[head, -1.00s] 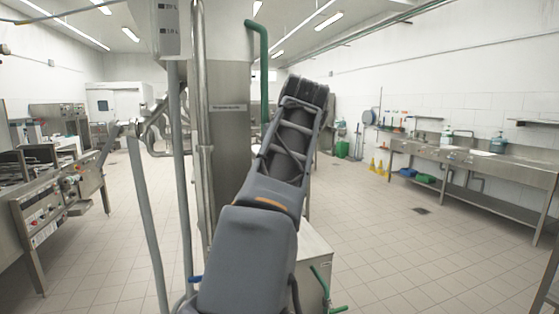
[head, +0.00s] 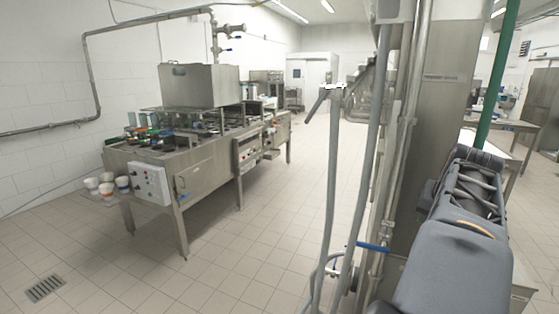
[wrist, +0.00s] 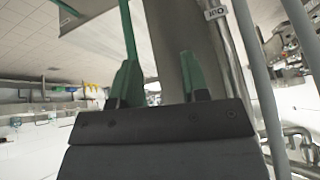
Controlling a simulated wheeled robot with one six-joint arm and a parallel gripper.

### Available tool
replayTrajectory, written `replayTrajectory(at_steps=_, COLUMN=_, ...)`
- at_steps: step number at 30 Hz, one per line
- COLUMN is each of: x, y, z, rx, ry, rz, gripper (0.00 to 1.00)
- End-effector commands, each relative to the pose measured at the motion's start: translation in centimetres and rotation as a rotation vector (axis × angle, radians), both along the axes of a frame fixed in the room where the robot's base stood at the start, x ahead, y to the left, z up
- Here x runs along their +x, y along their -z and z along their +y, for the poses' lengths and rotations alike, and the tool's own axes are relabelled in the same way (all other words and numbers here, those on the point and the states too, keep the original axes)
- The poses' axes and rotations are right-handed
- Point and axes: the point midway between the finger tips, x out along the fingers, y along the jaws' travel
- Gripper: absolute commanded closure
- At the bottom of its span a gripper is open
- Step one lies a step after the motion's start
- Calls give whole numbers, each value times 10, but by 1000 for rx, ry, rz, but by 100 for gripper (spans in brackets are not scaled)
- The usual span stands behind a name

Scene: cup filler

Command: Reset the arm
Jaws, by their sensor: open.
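My gripper (wrist: 162,82) shows in the wrist view, with its two green fingers standing apart and nothing between them. Behind the fingers are a steel column and a green pipe. In the head view my grey arm is folded at the lower right, and the gripper itself cannot be made out there.
A steel machine (head: 200,165) with a control box stands at the left, with several stacked cups (head: 106,187) at its near end. Upright pipes (head: 372,160) and a steel column (head: 437,125) stand close by my arm. The tiled floor (head: 250,275) between is clear.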

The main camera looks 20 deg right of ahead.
Motion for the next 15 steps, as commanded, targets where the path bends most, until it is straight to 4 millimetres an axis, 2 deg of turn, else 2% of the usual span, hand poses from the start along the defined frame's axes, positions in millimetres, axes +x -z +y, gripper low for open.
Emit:
replayTrajectory(at_steps=1, x=20, y=24, z=28, rx=26, ry=-62, rz=25, gripper=58)
replayTrajectory(at_steps=3, x=42, y=57, z=68, rx=51, ry=-142, rz=63, gripper=58)
replayTrajectory(at_steps=5, x=56, y=85, z=106, rx=68, ry=-226, rz=98, gripper=58)
replayTrajectory(at_steps=6, x=62, y=102, z=132, rx=74, ry=-287, rz=123, gripper=58)
replayTrajectory(at_steps=9, x=68, y=141, z=195, rx=81, ry=-452, rz=182, gripper=58)
replayTrajectory(at_steps=12, x=63, y=170, z=248, rx=74, ry=-614, rz=233, gripper=58)
replayTrajectory(at_steps=15, x=54, y=188, z=289, rx=62, ry=-760, rz=270, gripper=58)
